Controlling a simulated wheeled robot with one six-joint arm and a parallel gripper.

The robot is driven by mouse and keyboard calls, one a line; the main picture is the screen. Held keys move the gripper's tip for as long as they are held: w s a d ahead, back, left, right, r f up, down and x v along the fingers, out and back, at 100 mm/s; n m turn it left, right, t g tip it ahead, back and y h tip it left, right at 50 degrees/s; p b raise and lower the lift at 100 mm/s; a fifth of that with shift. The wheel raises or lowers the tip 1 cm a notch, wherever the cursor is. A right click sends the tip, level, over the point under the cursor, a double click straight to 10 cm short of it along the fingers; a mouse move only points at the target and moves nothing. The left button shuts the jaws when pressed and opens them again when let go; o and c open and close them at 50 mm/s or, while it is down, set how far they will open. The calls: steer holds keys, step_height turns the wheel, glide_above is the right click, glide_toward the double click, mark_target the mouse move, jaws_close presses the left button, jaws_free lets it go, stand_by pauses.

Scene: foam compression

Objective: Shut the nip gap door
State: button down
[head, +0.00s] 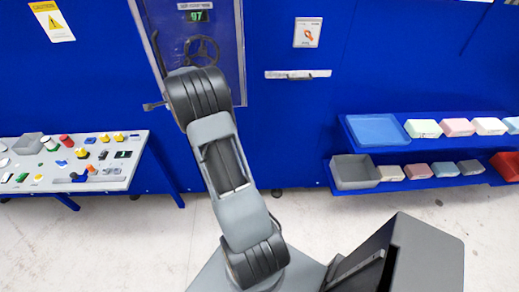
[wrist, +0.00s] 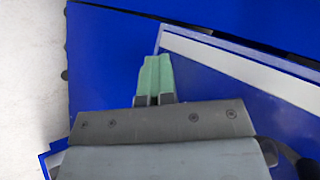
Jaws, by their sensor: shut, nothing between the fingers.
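The nip gap door appears to be the grey-edged panel (head: 238,60) on the blue wall in the head view, with a handwheel (head: 202,50) and a green "97" display (head: 197,16) within its outline. My arm covers its lower middle, and I cannot tell how far it stands open. In the wrist view a blue panel with a pale edge strip (wrist: 245,68) slants to the right of my gripper. My gripper (wrist: 155,62) has green fingers, shut together and empty, with the tips by that panel's corner. I cannot tell whether they touch it. The fingers are hidden in the head view.
A control table (head: 100,178) with buttons and knobs stands at the left. Blue shelves (head: 345,140) with trays and foam blocks stand at the right. The pale floor (head: 130,235) between is clear.

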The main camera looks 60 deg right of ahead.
steer(key=shift+w+d+r, duration=0.1)
steer(key=shift+d+r, duration=0.25)
steer(key=s+a+r+p, duration=0.3)
steer(key=s+a+r, duration=0.3)
steer(key=a, duration=0.4)
steer(key=shift+s, duration=0.45)
